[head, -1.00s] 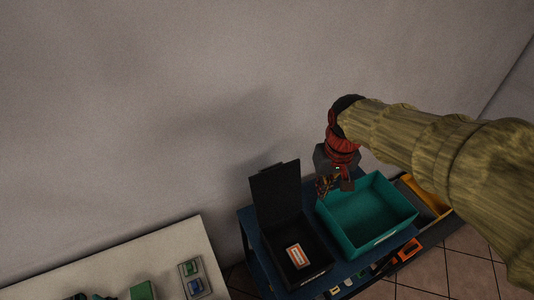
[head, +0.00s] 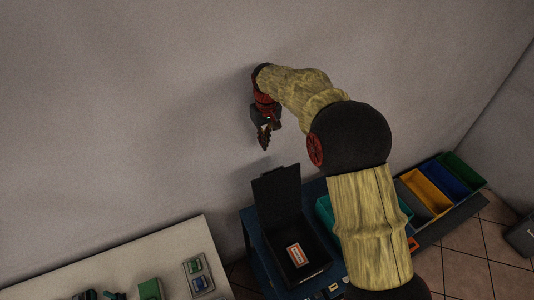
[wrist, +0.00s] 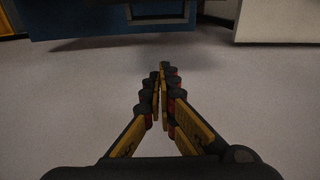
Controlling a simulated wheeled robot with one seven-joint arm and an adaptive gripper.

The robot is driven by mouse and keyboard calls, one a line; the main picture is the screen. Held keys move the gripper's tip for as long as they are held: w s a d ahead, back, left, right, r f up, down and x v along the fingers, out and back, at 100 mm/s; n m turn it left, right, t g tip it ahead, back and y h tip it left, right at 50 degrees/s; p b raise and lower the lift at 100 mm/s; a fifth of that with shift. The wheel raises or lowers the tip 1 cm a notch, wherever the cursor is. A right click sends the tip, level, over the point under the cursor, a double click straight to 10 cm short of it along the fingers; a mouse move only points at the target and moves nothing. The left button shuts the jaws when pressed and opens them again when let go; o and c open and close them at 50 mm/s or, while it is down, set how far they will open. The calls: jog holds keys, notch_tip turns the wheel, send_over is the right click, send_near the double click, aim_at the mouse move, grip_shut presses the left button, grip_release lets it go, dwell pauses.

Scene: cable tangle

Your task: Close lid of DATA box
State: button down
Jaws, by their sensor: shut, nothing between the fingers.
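In the head view a black box (head: 315,259) stands on a blue cart, with its lid (head: 276,195) standing upright at the back. A small orange and white item (head: 296,255) lies inside the box. No label reading DATA can be made out. My gripper (head: 265,145) is up near the wall, above and slightly left of the raised lid and apart from it. In the wrist view my gripper (wrist: 163,75) has its fingers together with nothing between them, over grey floor.
A teal bin (head: 325,211) stands right of the box, partly hidden by my arm. Yellow (head: 427,191), blue (head: 450,178) and green (head: 464,168) bins line the right. A pale table (head: 110,270) with small parts is at lower left. The wall is close behind the lid.

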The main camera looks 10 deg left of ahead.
notch_tip(320, 180, down, 8)
jog(key=s+d, duration=0.2)
jog(key=shift+s+f+p, duration=0.2)
jog(key=shift+s+p, duration=0.05)
jog(key=shift+p, duration=0.05)
dwell(0.6)
